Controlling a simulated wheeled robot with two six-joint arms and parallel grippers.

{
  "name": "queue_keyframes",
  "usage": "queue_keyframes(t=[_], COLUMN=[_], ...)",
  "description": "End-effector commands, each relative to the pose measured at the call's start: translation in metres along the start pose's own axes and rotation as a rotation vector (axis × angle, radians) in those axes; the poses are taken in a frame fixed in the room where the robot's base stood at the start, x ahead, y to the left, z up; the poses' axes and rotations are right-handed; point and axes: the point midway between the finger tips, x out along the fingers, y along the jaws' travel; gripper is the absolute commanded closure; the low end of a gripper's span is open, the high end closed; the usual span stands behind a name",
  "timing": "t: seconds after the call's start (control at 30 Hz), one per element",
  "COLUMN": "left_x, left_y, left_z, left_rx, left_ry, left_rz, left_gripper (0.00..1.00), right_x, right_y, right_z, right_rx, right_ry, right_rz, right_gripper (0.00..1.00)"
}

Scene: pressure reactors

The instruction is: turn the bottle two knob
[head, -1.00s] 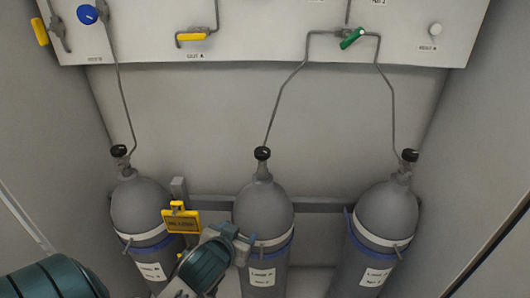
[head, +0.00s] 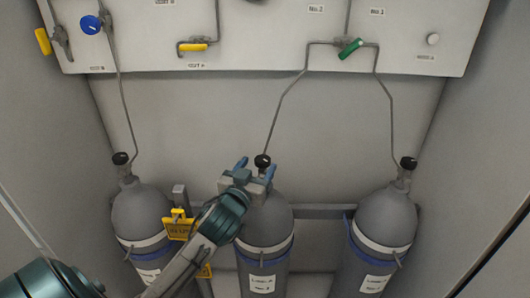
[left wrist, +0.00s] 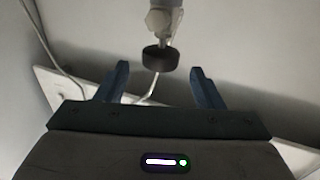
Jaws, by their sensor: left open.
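Three grey gas bottles stand in a row, each with a black knob on top. The middle bottle (head: 264,222) has its black knob (head: 262,161) just beyond my left gripper (head: 256,167). The left gripper is open, with its blue fingers apart. In the left wrist view the dark round knob (left wrist: 160,58) lies between and slightly beyond the open fingertips (left wrist: 160,70), with a gap on both sides. The bottle labels are too small to read surely, so I cannot tell their numbers. My right gripper is not in view.
The left bottle (head: 142,215) and right bottle (head: 385,225) stand on either side. A yellow tag (head: 180,228) hangs between the left and middle bottles. Thin pipes rise to a white panel (head: 265,55) with a green valve handle (head: 350,48), yellow handles and a blue knob (head: 90,25).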

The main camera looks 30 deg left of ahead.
Motion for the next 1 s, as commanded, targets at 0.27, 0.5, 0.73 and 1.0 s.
queue_keyframes(t=[0.27,0.5,0.73,1.0], left_x=[0.048,0.061,0.062,0.061], left_y=[0.000,0.000,0.000,0.000], left_z=[-0.002,0.000,0.000,0.000], left_rx=[-0.001,0.000,0.000,0.000], left_ry=[-0.002,-0.001,-0.001,-0.001], left_rz=[-0.001,0.001,0.001,0.001], left_gripper=[0.39,0.39,0.39,0.83], right_x=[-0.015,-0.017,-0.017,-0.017], right_y=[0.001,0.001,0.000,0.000], right_z=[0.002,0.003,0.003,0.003], right_rx=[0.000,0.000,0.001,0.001], right_ry=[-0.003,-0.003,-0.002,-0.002], right_rz=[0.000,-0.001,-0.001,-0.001], right_gripper=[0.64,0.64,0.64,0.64])
